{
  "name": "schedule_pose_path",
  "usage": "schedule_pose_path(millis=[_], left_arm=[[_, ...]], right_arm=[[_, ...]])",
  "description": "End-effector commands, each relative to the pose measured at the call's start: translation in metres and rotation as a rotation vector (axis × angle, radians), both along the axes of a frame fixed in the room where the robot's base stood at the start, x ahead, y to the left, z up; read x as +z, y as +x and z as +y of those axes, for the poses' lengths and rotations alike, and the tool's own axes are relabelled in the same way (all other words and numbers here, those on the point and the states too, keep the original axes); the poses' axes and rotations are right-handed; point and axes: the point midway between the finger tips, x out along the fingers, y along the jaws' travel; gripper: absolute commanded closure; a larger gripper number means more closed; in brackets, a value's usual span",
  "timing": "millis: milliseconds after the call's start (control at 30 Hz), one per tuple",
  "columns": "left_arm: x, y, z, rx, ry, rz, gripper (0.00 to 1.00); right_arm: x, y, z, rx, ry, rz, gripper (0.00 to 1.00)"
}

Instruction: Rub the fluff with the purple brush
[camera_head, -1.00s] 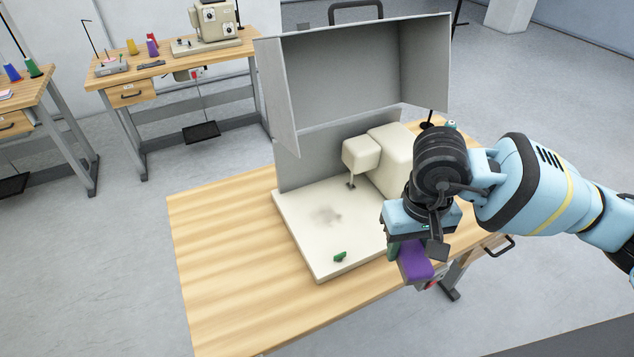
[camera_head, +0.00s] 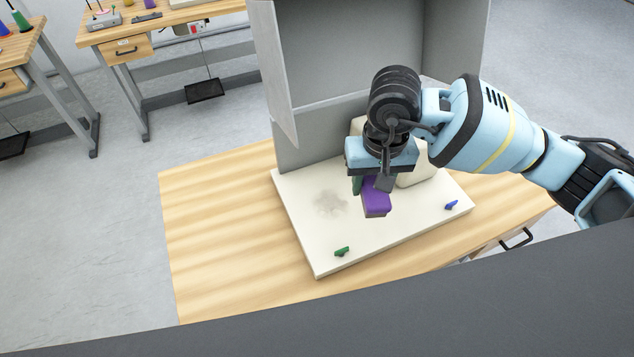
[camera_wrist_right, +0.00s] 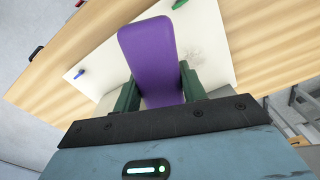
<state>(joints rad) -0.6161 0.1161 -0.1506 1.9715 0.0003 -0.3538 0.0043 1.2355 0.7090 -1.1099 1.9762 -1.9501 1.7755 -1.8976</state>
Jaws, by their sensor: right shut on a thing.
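The purple brush (camera_head: 376,197) is in my right gripper (camera_head: 364,187), which is shut on it above the white board. In the right wrist view the brush (camera_wrist_right: 150,60) lies between the green fingers of the gripper (camera_wrist_right: 155,95). The fluff (camera_head: 331,204) is a grey smudge on the board, to the left of the brush in the head view. It also shows faintly in the right wrist view (camera_wrist_right: 194,54), beside the brush. The brush's underside is hidden, and it appears apart from the fluff. My left gripper is in neither view.
The white board (camera_head: 320,250) sits on a wooden table (camera_head: 220,240). A green piece (camera_head: 342,251) and a blue piece (camera_head: 451,205) lie on the board. A grey hood (camera_head: 350,50) stands behind. A cream machine body (camera_head: 418,178) is partly hidden behind my right gripper.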

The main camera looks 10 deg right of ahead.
Motion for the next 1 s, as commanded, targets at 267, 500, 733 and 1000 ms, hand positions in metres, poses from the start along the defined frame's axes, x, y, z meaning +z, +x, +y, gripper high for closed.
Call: schedule_pose_path(millis=[267, 500, 733, 1000], left_arm=[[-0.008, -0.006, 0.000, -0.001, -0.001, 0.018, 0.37], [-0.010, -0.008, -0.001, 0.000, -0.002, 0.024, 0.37], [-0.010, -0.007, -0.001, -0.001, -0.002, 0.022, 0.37], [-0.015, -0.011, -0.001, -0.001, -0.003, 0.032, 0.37]], right_arm=[[-0.043, 0.046, 0.056, -0.210, 0.011, 0.008, 0.82], [-0.065, 0.060, 0.083, -0.324, 0.002, 0.023, 0.82], [-0.069, 0.063, 0.089, -0.350, -0.003, 0.025, 0.82], [-0.078, 0.062, 0.089, -0.349, -0.003, 0.029, 0.82]])
